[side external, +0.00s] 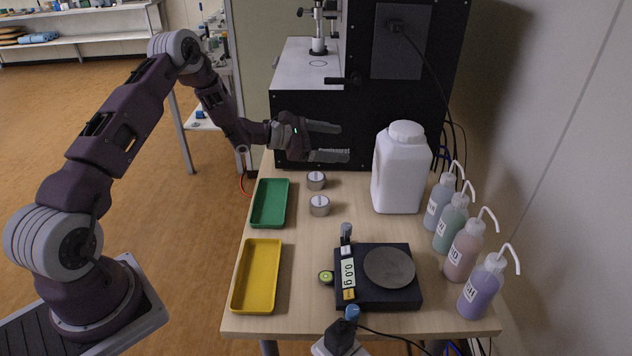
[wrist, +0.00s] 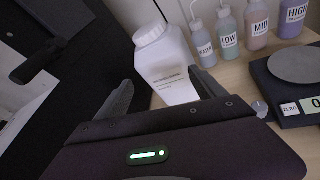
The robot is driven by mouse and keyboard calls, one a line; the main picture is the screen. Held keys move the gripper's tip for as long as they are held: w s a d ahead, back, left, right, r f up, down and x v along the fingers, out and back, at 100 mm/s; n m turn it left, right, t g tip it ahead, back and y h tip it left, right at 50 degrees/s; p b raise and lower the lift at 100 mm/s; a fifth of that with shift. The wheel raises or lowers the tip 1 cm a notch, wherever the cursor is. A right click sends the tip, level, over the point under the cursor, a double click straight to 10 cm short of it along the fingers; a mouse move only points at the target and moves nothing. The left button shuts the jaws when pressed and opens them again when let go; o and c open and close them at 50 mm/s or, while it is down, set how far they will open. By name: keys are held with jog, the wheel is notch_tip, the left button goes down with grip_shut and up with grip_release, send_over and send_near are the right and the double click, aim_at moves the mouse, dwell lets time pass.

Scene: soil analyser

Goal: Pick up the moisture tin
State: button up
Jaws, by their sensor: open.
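Two small round grey tins stand on the table between the green tray and the white jug. The farther tin (side external: 316,180) is just below my gripper in the side view, and the nearer tin (side external: 319,205) stands a little closer to the camera. I cannot tell which is the moisture tin. My gripper (side external: 346,142) is open and empty, raised above the back of the table with its fingers pointing right. In the wrist view my gripper (wrist: 165,95) has its fingers apart, with the white jug beyond them. No tin is clearly seen in the wrist view.
A green tray (side external: 287,203) and a yellow tray (side external: 236,290) lie at left. A white jug (side external: 400,175) and several wash bottles (side external: 466,245) stand at right. A black scale (side external: 405,296) is in front. The black machine (side external: 400,110) is behind.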

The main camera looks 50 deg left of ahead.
aim_at(312, 178)
jog(key=s+a+f+n+y, duration=0.1)
jog(key=a+f+n+y, duration=0.1)
jog(key=f, duration=0.4)
jog(key=s+a+f+n+y, duration=0.1)
jog(key=a+f+n+y, duration=0.1)
jog(key=a+f+n, duration=0.2)
jog(key=s+a+f+n+y, duration=0.1)
jog(key=a+f+n+y, duration=0.1)
jog(key=a+f, duration=0.3)
jog(key=shift+s+a+f+n+t, duration=0.15)
jog(key=shift+a+f+n, duration=0.05)
jog(key=shift+f, duration=0.6)
jog(key=shift+s+a+f+n+t, duration=0.15)
jog(key=shift+a+f+n, duration=0.05)
jog(key=shift+f, duration=0.55)
jog(key=x, duration=0.4)
jog(key=r+x, duration=0.1)
jog(key=x, duration=0.1)
jog(key=shift+w+a+f, duration=0.2)
jog(key=shift+w+a, duration=0.15)
jog(key=shift+w, duration=0.15)
